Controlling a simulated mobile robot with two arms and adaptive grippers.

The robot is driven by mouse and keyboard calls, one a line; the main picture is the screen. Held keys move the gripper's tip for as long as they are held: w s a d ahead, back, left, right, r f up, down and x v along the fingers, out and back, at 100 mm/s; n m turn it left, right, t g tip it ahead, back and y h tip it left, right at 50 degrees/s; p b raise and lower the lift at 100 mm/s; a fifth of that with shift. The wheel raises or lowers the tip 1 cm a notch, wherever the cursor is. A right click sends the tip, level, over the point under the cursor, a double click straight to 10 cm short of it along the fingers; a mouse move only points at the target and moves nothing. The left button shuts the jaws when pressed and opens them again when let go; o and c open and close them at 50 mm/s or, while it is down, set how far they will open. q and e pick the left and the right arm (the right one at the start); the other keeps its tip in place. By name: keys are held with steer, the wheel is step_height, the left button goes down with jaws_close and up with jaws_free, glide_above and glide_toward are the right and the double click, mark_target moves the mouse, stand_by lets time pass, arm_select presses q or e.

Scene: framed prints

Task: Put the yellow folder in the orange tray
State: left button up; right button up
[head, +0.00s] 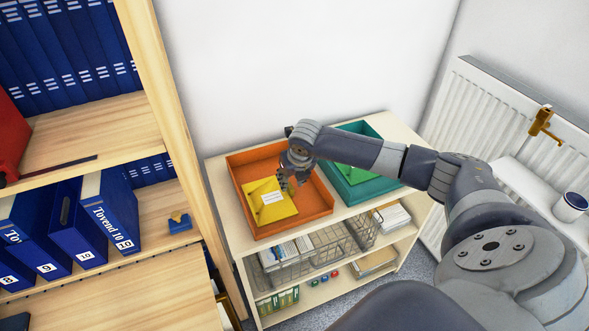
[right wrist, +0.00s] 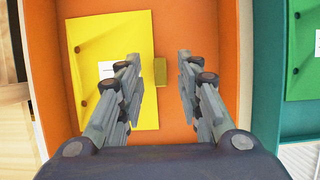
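The yellow folder (head: 269,203) lies flat inside the orange tray (head: 316,206), towards its left side, with a white label on its face. In the right wrist view the folder (right wrist: 117,40) lies on the floor of the tray (right wrist: 205,30). My right gripper (head: 291,184) is above the folder's right edge. In the right wrist view its two fingers (right wrist: 160,90) are apart with nothing gripped between them, and a small yellow tab of the folder shows in the gap. My left gripper is not in view.
The tray stands on a low cream shelf unit (head: 222,196). A green tray (head: 359,182) stands right of it. A wire basket (head: 312,252) is on the shelf below. A tall wooden bookcase (head: 160,80) with blue binders is on the left, a radiator (head: 480,120) on the right.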

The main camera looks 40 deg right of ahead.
steer(key=v, duration=0.9)
steer(key=shift+b, duration=0.3)
steer(key=shift+s, duration=0.1)
